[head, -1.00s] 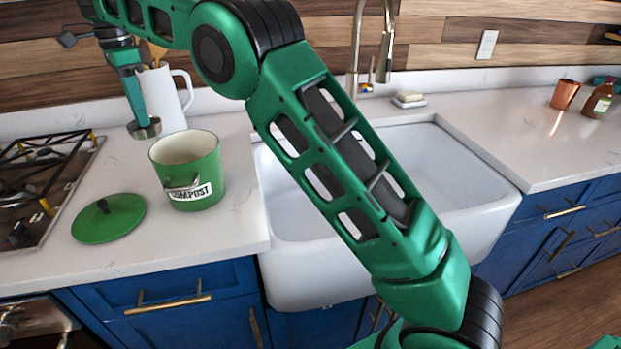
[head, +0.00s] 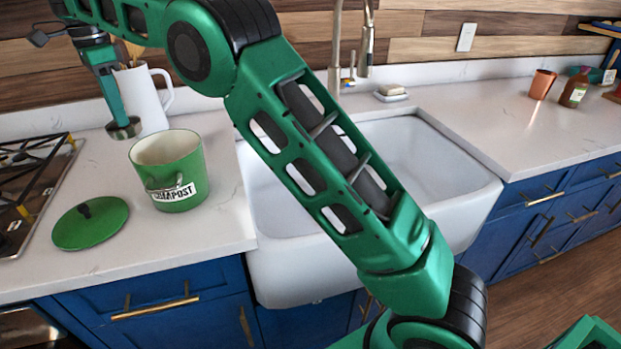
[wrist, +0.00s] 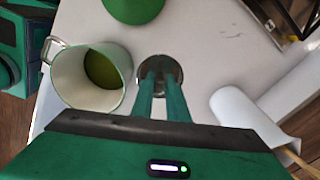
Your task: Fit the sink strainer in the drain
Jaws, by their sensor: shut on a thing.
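My gripper (head: 118,108) is shut on the metal sink strainer (head: 126,129), a small round cup. It holds the strainer low over the counter, left of the sink and behind the green compost bin. In the wrist view my two fingers (wrist: 161,82) come together on the strainer (wrist: 161,64); I cannot tell whether it touches the counter. The white sink (head: 290,262) is right of the bin. My own arm crosses in front of it, and the drain does not show.
The open green compost bin (head: 182,178) stands close to my gripper, its green lid (head: 92,226) flat beside it. A white jug (head: 150,98) with utensils is just behind. The stove (head: 30,190) is at left. The faucet (head: 367,45) rises behind the sink.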

